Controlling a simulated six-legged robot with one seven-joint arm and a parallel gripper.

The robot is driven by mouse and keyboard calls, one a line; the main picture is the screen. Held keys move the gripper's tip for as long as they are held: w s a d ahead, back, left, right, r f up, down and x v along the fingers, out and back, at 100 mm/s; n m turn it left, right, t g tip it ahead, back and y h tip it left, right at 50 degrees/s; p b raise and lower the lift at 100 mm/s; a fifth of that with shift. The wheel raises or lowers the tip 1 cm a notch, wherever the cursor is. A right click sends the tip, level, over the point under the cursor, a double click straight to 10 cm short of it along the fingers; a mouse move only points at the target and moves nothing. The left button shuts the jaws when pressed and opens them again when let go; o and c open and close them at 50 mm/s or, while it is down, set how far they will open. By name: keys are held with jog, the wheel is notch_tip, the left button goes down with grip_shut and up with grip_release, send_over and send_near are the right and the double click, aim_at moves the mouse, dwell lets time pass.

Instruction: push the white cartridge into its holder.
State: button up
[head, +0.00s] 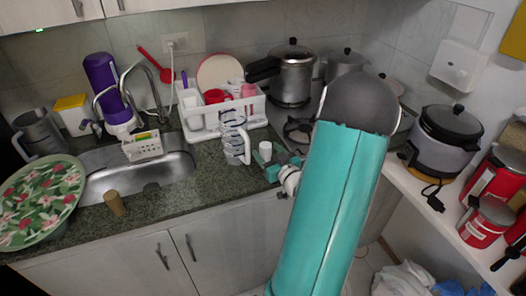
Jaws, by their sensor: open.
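A small white cylinder (265,150), which looks like the white cartridge, shows at the front part of the counter, right by my gripper. A tall pale grey, partly see-through dispenser (234,138) with a ribbed side stands upright just left of it; it may be the holder, but I cannot tell for sure. My gripper (268,163) is open, low over the counter at the cylinder's near side. Whether the fingers touch the cylinder is too small to tell. My teal arm covers the counter to the right.
A white dish rack (190,122) with cups stands behind the dispenser. A pressure cooker (292,75) is on the stove at the back. The sink (170,168) lies left, with a brown cup (114,203) at the counter's front edge. A floral tray (40,205) is far left.

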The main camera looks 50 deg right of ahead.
jog(key=shift+w, duration=0.2)
jog(key=shift+s+a+r, duration=0.1)
jog(key=shift+s+a, duration=0.05)
jog(key=c, duration=1.2)
jog(key=shift+o, duration=0.2)
jog(key=shift+r, duration=0.15)
